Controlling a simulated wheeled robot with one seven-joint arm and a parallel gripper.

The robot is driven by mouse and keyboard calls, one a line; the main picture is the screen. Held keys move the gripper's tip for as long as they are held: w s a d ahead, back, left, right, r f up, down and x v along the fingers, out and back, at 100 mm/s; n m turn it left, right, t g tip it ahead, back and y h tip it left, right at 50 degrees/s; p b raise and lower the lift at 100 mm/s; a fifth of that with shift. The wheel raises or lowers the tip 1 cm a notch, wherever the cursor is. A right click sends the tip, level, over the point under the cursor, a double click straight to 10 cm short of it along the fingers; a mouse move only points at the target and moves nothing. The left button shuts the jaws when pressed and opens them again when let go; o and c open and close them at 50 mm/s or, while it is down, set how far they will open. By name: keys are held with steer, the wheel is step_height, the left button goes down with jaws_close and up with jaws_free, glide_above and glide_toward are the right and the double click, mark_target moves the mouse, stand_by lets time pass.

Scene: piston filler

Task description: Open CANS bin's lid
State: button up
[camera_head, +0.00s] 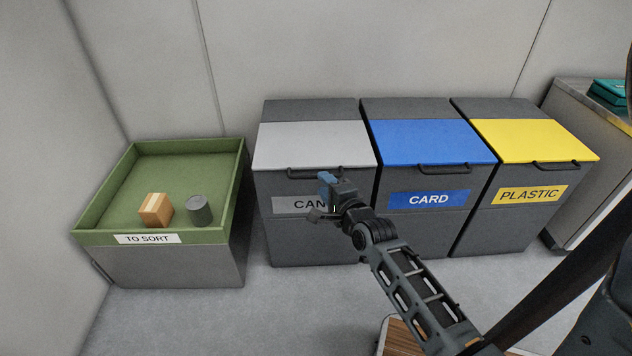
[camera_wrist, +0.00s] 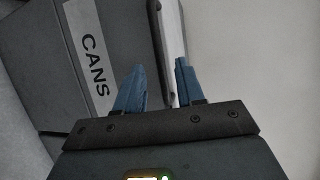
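The CANS bin (camera_head: 285,235) is a dark grey box at the left of a row of bins. Its light grey lid (camera_head: 310,143) is closed. A dark bar handle (camera_head: 300,172) runs along the lid's front edge. My gripper (camera_head: 327,181) is in front of the bin by the handle's right part and hides part of the CANS label (camera_head: 290,204). In the wrist view, my gripper's blue fingers (camera_wrist: 158,75) stand apart. The dark handle (camera_wrist: 158,35) and the lid's pale edge (camera_wrist: 171,45) show in the gap between them. I cannot tell whether they touch the handle.
The CARD bin (camera_head: 420,222) with a blue lid and the PLASTIC bin (camera_head: 505,225) with a yellow lid stand to the right, both closed. A green TO SORT tray (camera_head: 205,236) at left holds a cardboard box (camera_head: 155,210) and a grey can (camera_head: 199,211). Floor in front is clear.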

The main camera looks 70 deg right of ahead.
steer(key=b+x, duration=0.1)
steer(key=x, duration=0.4)
steer(key=shift+w+d+f+b, duration=0.1)
steer(key=shift+w+d+b, duration=0.1)
steer(key=shift+w+b, duration=0.15)
steer(key=shift+s, duration=0.1)
steer(key=c, duration=0.6)
steer(key=shift+f, duration=0.1)
jaws_close()
